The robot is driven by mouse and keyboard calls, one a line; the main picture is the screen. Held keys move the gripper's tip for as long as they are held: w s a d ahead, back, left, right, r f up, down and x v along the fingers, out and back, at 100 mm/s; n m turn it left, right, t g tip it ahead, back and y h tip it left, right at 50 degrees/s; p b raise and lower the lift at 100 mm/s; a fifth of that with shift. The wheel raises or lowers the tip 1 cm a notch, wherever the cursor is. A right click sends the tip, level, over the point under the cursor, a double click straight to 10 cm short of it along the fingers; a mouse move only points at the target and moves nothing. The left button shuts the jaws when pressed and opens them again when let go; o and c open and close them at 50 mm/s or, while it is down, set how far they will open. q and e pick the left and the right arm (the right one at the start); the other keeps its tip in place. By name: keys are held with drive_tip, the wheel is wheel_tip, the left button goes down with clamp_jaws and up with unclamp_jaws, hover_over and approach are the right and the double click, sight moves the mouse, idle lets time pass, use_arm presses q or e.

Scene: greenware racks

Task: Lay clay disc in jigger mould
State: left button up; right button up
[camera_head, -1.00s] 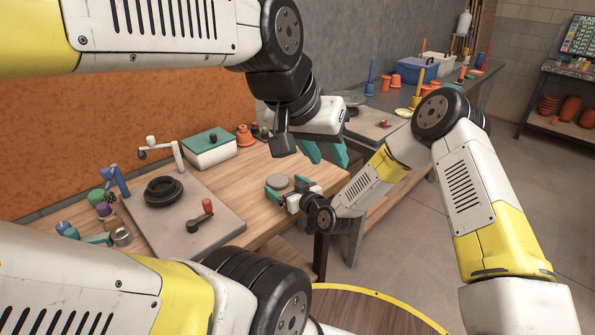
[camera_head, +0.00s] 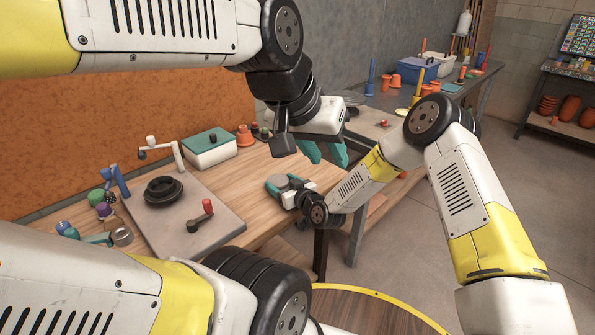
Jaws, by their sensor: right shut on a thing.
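The clay disc (camera_head: 279,181) is a small grey round at the right end of the wooden bench. My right gripper (camera_head: 282,184) is shut on it, with teal fingers on either side. Whether the disc still touches the bench is hard to tell. The jigger mould (camera_head: 164,190) looks like a black ring-shaped piece, and it sits on a grey board to the left, apart from the disc. My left gripper (camera_head: 325,153) is above and to the right of the disc, open and empty, its teal fingers pointing down.
The grey board (camera_head: 205,235) also carries a red-knobbed lever (camera_head: 203,215) and a white crank arm (camera_head: 165,148). A teal-lidded box (camera_head: 210,148) stands behind. Several small jars and tools crowd the left edge. Bare wood (camera_head: 240,185) lies between disc and board.

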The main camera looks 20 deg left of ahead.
sight(281, 183)
idle(0.3)
drive_tip(key=shift+c, duration=0.8)
drive_tip(key=shift+r, duration=3)
